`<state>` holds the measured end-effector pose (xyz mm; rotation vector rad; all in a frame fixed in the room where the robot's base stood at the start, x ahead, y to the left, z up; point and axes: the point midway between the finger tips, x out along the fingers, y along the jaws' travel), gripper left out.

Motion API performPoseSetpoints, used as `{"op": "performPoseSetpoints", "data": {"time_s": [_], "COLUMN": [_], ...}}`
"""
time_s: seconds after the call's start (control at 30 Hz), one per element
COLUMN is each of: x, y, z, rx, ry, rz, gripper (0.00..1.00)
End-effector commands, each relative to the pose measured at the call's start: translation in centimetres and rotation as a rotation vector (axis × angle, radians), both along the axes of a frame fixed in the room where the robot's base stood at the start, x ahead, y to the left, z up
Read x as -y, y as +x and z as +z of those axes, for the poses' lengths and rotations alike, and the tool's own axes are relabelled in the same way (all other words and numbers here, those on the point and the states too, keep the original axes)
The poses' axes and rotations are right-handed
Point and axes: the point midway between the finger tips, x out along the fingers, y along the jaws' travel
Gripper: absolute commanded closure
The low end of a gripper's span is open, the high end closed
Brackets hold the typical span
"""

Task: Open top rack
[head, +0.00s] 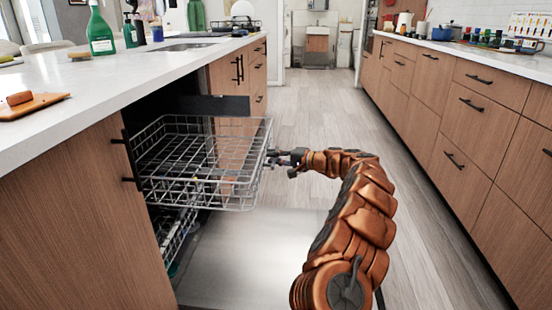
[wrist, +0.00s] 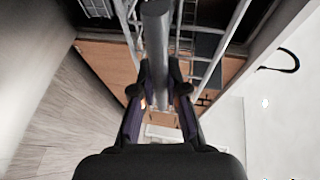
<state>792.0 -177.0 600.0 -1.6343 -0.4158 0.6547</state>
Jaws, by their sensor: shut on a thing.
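The top rack (head: 205,160) of the dishwasher is a grey wire basket that stands well out from the cabinet under the island counter, above the lowered door. My gripper (head: 274,158) is at the rack's outer right edge. In the wrist view, my gripper's dark fingers (wrist: 160,92) are closed around a thick grey bar (wrist: 156,35) at the rack's edge. The exact contact is partly hidden between the fingers. The rack looks empty.
The lowered dishwasher door (head: 250,255) lies flat beneath the rack. The lower rack (head: 172,235) sits mostly inside. The island counter (head: 130,75) is above left. Wooden drawers (head: 465,140) line the right. The floor aisle (head: 325,110) between is clear.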

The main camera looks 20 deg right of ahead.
Motion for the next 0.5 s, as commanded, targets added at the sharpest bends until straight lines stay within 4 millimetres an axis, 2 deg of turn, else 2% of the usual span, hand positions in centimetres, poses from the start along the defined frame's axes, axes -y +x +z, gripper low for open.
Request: {"op": "performPoseSetpoints", "data": {"time_s": [0.23,0.27,0.33,0.5], "x": [0.27,0.27,0.24,0.11], "y": [0.09,0.08,0.08,0.09], "z": [-0.02,-0.02,-0.01,0.01], "rx": [0.001,0.001,0.001,0.002], "ry": [-0.001,-0.001,-0.001,-0.001], "rz": [-0.008,-0.009,-0.008,-0.006], "gripper": [1.00,0.84,0.77,0.75]}}
